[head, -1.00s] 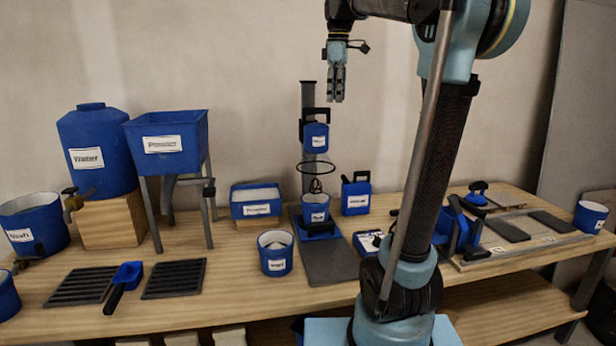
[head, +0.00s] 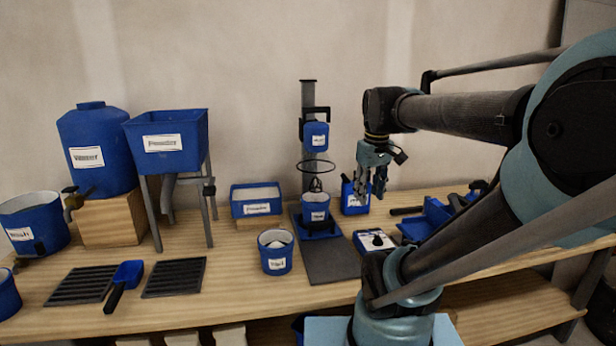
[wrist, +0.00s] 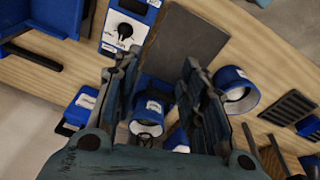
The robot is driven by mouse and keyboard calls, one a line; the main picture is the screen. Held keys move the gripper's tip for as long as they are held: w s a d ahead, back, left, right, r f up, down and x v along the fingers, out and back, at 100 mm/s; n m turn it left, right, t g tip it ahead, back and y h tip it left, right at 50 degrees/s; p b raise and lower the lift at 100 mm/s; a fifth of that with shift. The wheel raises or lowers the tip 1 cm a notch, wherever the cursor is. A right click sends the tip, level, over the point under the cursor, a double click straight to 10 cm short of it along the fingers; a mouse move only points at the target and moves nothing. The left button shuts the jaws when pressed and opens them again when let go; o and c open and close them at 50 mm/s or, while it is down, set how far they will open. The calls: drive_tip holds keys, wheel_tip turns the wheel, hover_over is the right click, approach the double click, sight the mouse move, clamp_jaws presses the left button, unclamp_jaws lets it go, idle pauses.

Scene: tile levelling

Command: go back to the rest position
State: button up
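The wooden bench (head: 228,290) carries a water tank (head: 95,140), a hopper (head: 168,122), a powder tray (head: 256,208), a small bucket (head: 275,262), a scoop (head: 126,275) and dark grates (head: 174,278). My arm hides much of the bench's right side.

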drive_tip(key=s+d+f+m, duration=0.1)
drive_tip(key=s+f+m, duration=0.1)
drive_tip(key=s+f, duration=0.2)
drive_tip(key=s+f+m, duration=0.2)
drive_tip(key=s+f, duration=0.3)
drive_tip(key=f, duration=0.5)
drive_tip(key=shift+d+f+m, duration=0.3)
drive_tip(key=shift+d+f, duration=0.05)
drive_tip(key=shift+d, duration=0.05)
drive_tip(key=shift+w, duration=0.1)
drive_tip(key=shift+w+f, duration=0.2)
drive_tip(key=shift+w, duration=0.25)
idle(0.3)
